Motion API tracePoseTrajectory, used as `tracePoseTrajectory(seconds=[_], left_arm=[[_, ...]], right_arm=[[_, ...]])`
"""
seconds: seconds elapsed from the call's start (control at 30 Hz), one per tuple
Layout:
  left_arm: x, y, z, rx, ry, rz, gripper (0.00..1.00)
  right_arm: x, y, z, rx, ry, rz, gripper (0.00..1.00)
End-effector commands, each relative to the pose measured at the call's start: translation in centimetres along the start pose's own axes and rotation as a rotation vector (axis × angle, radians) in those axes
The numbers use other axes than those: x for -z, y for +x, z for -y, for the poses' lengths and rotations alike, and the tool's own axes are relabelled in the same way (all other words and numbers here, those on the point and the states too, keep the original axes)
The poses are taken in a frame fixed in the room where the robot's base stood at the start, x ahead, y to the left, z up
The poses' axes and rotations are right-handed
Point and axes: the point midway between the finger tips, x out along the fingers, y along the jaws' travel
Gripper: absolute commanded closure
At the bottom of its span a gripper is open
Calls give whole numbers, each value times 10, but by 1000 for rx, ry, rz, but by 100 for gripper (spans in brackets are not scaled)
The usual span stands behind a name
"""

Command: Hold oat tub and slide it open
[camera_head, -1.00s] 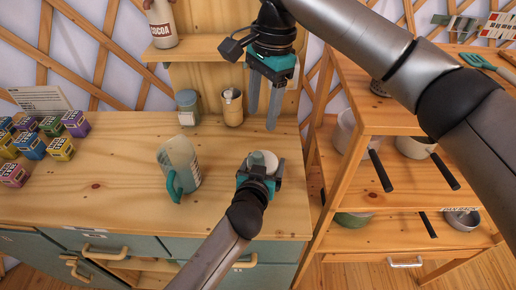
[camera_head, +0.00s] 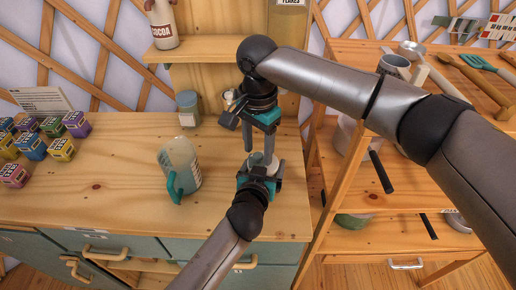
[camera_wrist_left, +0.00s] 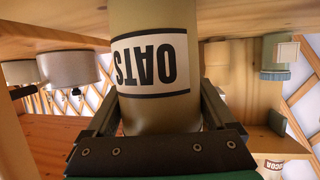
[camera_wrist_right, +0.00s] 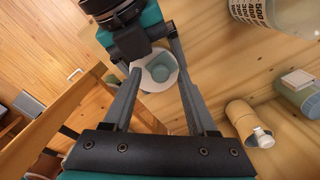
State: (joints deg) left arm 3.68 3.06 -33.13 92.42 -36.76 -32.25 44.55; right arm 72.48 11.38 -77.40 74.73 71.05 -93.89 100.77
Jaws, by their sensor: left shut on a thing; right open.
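The oat tub (camera_wrist_left: 165,20) fills the middle of the left wrist view, with its OATS label upside down there. My left gripper (camera_wrist_left: 158,112) is shut on the tub's sides; it also shows low in the head view (camera_head: 260,182). My right gripper (camera_head: 260,148) is open and points down over the tub. In the right wrist view its fingers (camera_wrist_right: 156,62) stand either side of the tub's pale round lid (camera_wrist_right: 147,84), which has a grey-green centre. Whether they touch it, I cannot tell. In the head view the grippers hide most of the tub.
A measuring jug (camera_head: 182,160) with a teal handle stands left of the tub. A grey-green canister (camera_head: 187,108) stands behind, beside a wooden jar (camera_wrist_right: 243,120). Small coloured boxes (camera_head: 32,146) sit far left. A shelf unit (camera_head: 375,205) with pans stands right.

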Motion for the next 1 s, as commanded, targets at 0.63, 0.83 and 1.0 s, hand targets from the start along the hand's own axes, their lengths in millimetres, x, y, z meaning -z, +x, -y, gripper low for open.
tracePoseTrajectory(seconds=[0.63,0.83,1.0], left_arm=[[-1,0,0,0,0,1,65],[-1,0,0,0,0,1,65],[-1,0,0,0,0,1,65]], right_arm=[[0,7,0,1,0,0,71],[0,6,0,1,0,0,94],[0,6,0,1,0,0,100]])
